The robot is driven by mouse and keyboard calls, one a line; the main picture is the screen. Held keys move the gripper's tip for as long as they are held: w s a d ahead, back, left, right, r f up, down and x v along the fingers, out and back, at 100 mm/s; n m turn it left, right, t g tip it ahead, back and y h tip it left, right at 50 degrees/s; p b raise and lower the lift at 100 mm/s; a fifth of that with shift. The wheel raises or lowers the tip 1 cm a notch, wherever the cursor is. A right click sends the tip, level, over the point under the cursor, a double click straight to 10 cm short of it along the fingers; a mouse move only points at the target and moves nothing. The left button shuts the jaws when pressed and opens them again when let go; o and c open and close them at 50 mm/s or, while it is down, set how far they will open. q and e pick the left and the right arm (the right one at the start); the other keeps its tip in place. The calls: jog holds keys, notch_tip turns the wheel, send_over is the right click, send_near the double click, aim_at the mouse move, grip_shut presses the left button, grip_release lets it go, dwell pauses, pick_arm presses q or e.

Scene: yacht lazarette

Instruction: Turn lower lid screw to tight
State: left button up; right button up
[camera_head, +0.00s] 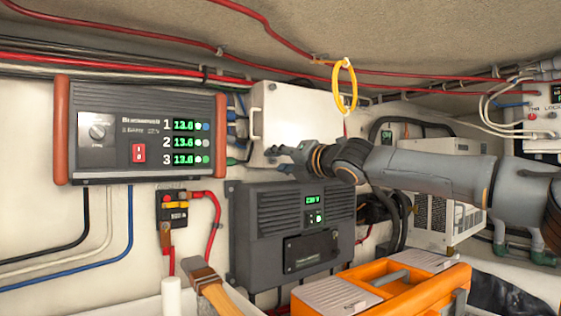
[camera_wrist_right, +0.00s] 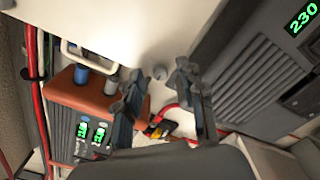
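The white box lid (camera_head: 300,110) is on the wall in the middle of the head view; it fills the upper middle of the right wrist view (camera_wrist_right: 150,30). A small grey round screw head (camera_wrist_right: 159,73) stands on its surface in the right wrist view, between my fingertips. My right gripper (camera_head: 277,152) is at the lid's lower left part. In the right wrist view my right gripper (camera_wrist_right: 160,76) is open, one finger on each side of the screw. I cannot tell whether the fingers touch it. The head view does not show the screw clearly. My left gripper is not in view.
A charger with three green readouts (camera_head: 140,136) is left of the lid. A dark inverter (camera_head: 295,235) is below. A yellow ring (camera_head: 344,87) hangs in front of the lid's right edge. An orange toolbox (camera_head: 400,290) is at the bottom, beside a wooden handle (camera_head: 215,290).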

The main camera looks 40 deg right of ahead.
grip_shut()
jog(key=shift+m, duration=0.3)
jog(key=m+p, duration=0.2)
jog(key=m, duration=0.1)
jog(key=shift+r+m+p, duration=0.15)
jog(key=shift+m+p, duration=0.15)
jog(key=shift+p, duration=0.05)
jog(key=m+p, duration=0.3)
jog(key=m, duration=0.2)
jog(key=m+p, duration=0.2)
jog(key=m, duration=0.2)
jog(key=shift+m+p, duration=0.4)
jog(key=shift+f+m+p, duration=0.15)
jog(key=shift+m+p, duration=0.25)
jog(key=shift+m, duration=0.55)
jog(key=shift+f+m+p, duration=0.15)
jog(key=shift+m+p, duration=0.2)
jog(key=shift+m, duration=0.6)
